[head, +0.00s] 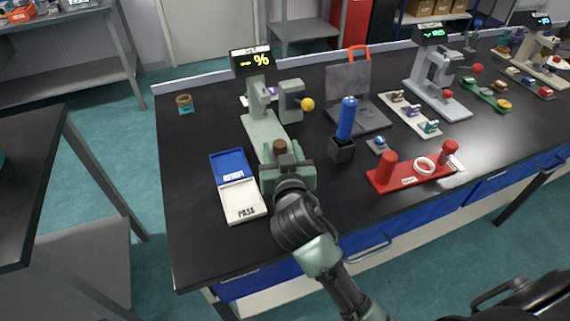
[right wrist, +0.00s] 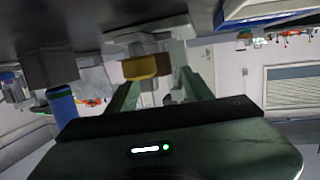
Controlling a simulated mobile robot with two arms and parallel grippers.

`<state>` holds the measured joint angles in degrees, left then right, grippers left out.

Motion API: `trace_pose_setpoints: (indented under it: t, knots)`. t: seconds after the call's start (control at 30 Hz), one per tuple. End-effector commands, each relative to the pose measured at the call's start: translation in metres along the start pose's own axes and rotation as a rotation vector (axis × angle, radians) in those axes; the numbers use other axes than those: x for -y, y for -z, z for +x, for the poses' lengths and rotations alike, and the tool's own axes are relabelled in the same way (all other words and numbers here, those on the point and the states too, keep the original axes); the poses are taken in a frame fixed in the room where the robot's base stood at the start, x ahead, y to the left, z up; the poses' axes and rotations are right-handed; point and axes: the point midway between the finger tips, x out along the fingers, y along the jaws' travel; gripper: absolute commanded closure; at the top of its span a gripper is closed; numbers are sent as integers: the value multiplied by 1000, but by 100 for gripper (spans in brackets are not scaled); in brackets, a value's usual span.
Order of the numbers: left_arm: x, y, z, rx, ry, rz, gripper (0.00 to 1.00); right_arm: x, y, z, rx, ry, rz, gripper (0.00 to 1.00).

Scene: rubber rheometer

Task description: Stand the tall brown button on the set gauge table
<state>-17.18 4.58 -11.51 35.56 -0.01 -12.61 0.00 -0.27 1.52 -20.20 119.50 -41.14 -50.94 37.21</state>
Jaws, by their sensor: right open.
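The brown button (head: 280,147) is at the front end of the pale green gauge (head: 262,122), whose display (head: 250,61) shows a dash and "%". My right gripper (head: 284,161) is open just in front of it. In the right wrist view, which is upside down, a brown and yellowish piece (right wrist: 147,66) shows between the tips of the spread fingers (right wrist: 158,85), and grey gauge parts lie behind it. I cannot tell whether the fingers touch it, nor exactly what its foot rests on. My left gripper is not in view.
A blue and white tray (head: 228,205) marked PASS lies left of my right gripper. A blue bottle (head: 347,118) on a black block (head: 342,150) and a red stand (head: 410,180) are to the right. A brown and teal ring (head: 185,103) sits at the back left.

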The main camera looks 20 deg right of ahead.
Motion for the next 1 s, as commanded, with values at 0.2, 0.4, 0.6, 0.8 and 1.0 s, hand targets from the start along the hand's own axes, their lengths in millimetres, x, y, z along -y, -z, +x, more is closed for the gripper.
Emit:
trace_pose_setpoints:
  t: [0.2, 0.4, 0.6, 0.8, 1.0]
  knots:
    - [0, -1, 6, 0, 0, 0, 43, 0, -2, -49, 3, 0, 7, 49]
    - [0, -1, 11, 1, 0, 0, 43, 0, -2, -85, 2, 2, 4, 49]
    - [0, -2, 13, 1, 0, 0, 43, 0, 0, -103, 0, 1, 3, 49]
    - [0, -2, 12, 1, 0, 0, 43, 0, 0, -105, -1, 0, 2, 49]
    - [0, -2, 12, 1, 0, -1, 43, 0, 0, -104, -1, 0, 2, 49]
